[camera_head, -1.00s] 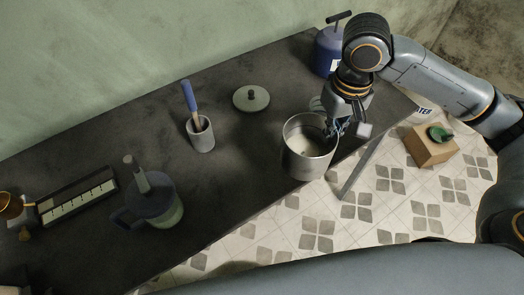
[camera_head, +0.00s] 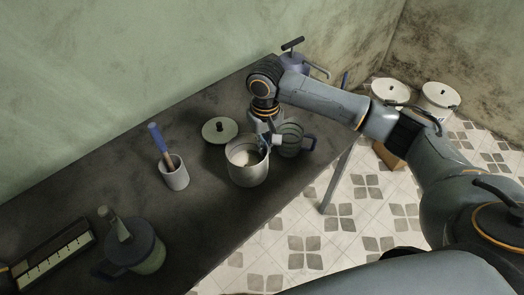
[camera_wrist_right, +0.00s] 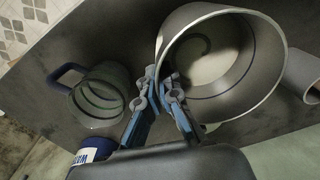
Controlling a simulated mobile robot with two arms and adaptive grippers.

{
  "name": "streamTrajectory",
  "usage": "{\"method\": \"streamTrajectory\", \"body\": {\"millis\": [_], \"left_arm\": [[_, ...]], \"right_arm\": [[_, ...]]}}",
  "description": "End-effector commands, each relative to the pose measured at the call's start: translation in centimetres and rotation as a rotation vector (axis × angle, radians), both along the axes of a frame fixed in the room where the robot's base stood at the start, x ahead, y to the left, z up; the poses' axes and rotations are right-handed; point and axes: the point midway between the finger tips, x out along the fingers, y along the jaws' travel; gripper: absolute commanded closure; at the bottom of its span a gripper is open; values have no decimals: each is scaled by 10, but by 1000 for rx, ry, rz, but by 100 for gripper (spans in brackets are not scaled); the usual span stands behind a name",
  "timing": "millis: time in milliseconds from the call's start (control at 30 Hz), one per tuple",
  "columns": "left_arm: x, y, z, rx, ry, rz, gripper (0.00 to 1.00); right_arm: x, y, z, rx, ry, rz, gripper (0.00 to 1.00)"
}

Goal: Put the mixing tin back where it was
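The mixing tin (camera_head: 247,172) is a wide, open metal pot with pale contents at the bottom. It is upright over the dark table, right of the lid; I cannot tell whether its base touches the table. My right gripper (camera_head: 268,140) is at its right rim. In the right wrist view, the gripper (camera_wrist_right: 161,90) has one finger inside the tin (camera_wrist_right: 262,55) and one outside, with the tips closed on the wall. My left gripper is not in view.
A glass jug (camera_head: 290,141) with a blue handle stands close right of the tin. A round lid (camera_head: 219,131) lies behind it, and a cup (camera_head: 174,176) with a blue-handled brush is left. A lidded jug (camera_head: 135,250) stands front left. Bare table (camera_head: 215,215) lies between.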

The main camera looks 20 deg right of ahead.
Motion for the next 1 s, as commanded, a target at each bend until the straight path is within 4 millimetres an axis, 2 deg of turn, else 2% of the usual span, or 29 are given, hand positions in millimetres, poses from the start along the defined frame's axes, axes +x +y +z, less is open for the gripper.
{"method": "streamTrajectory", "body": {"millis": [167, 400, 767, 900, 1000], "left_arm": [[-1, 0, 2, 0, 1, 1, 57], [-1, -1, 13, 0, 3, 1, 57], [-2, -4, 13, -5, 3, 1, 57], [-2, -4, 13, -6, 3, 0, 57], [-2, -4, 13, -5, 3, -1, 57]], "right_arm": [[8, 4, -9, 2, -1, -1, 100], [8, 4, -37, 0, -2, 0, 100], [8, 4, -42, 2, -3, 1, 100], [8, 4, -43, 0, -1, 0, 73], [8, 4, -43, 0, -1, 0, 72]]}}
